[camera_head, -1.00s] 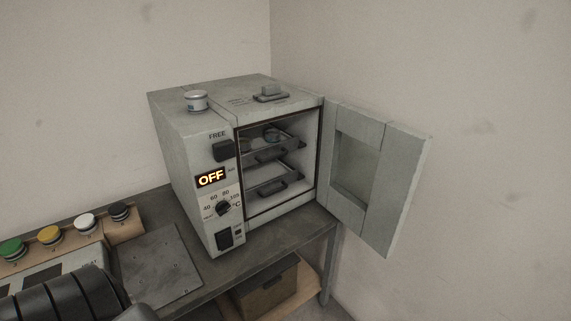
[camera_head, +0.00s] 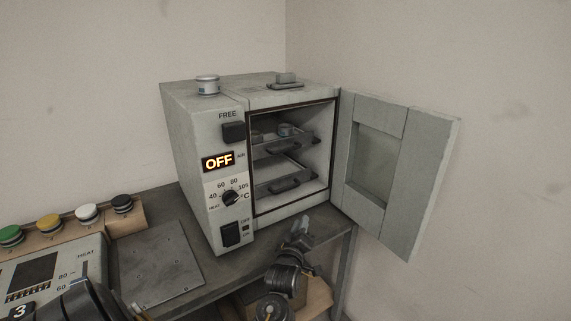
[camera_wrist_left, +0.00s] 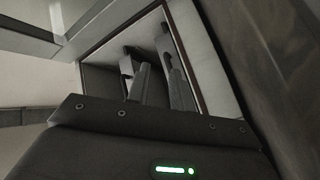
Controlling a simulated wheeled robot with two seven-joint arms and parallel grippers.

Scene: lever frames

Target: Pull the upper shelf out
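The oven (camera_head: 200,130) stands on the bench with its door wide open to the right. The upper shelf (camera_head: 285,147) sits inside the chamber and carries small round items (camera_head: 286,130). The lower shelf (camera_head: 287,182) is below it. My left gripper (camera_head: 303,232) is in front of and below the opening, apart from both shelves. Its fingers look parted and empty. In the left wrist view the open chamber (camera_wrist_left: 100,82) lies ahead of the fingers, turned sideways. My right gripper is not in view.
The open door (camera_head: 400,170) stands to the right of the chamber. The oven's control face (camera_head: 229,175) reads OFF. A flat metal plate (camera_head: 158,265) and a button box (camera_head: 85,226) lie to the left. The wall is close behind.

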